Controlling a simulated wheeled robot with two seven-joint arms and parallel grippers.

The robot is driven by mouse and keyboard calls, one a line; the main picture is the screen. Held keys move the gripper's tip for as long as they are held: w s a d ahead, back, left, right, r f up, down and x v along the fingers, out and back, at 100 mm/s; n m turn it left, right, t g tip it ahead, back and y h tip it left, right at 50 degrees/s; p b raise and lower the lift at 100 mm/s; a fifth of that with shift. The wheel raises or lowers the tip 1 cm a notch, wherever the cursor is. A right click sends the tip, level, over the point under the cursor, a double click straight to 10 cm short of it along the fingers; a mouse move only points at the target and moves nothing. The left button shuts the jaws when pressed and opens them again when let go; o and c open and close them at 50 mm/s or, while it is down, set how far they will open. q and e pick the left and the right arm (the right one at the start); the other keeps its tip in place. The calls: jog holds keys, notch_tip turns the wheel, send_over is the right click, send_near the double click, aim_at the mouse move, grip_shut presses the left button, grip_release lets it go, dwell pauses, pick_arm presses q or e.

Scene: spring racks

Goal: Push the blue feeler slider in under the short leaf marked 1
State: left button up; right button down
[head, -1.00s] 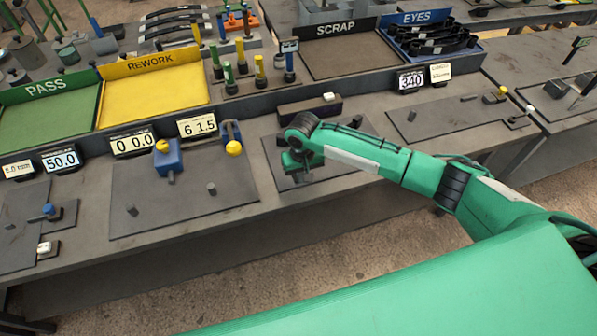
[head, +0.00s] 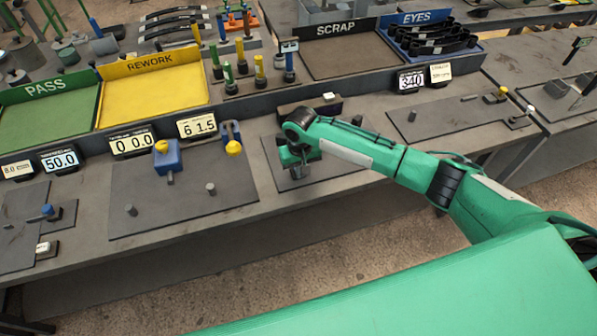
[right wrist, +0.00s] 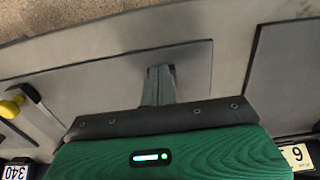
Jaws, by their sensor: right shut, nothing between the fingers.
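My right gripper (head: 298,172) is shut and empty, over the dark plate (head: 335,170) at the middle station in the head view. In the right wrist view its closed fingers (right wrist: 159,84) point at a bare part of the grey plate (right wrist: 195,75). I cannot tell whether they touch it. No leaf marked 1 can be made out. Which blue part is the feeler slider is not clear. A small blue knob (head: 48,210) sits at the far left station. A blue block (head: 167,157) with a yellow knob stands on the left plate. My left gripper is not in view.
A dark box with a white button (head: 328,97) stands behind my right wrist. Behind the stations are the green PASS tray (head: 50,120), yellow REWORK tray (head: 155,90), SCRAP tray (head: 350,55) and blue EYES tray (head: 480,50). The right-hand plate (head: 450,115) has free room.

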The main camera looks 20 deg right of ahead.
jog(key=shift+s+p, duration=0.15)
jog(key=shift+p, duration=0.45)
dwell(1.1)
notch_tip(320, 180, up, 7)
jog(key=p, duration=0.7)
jog(key=shift+p, duration=0.4)
dwell(0.4)
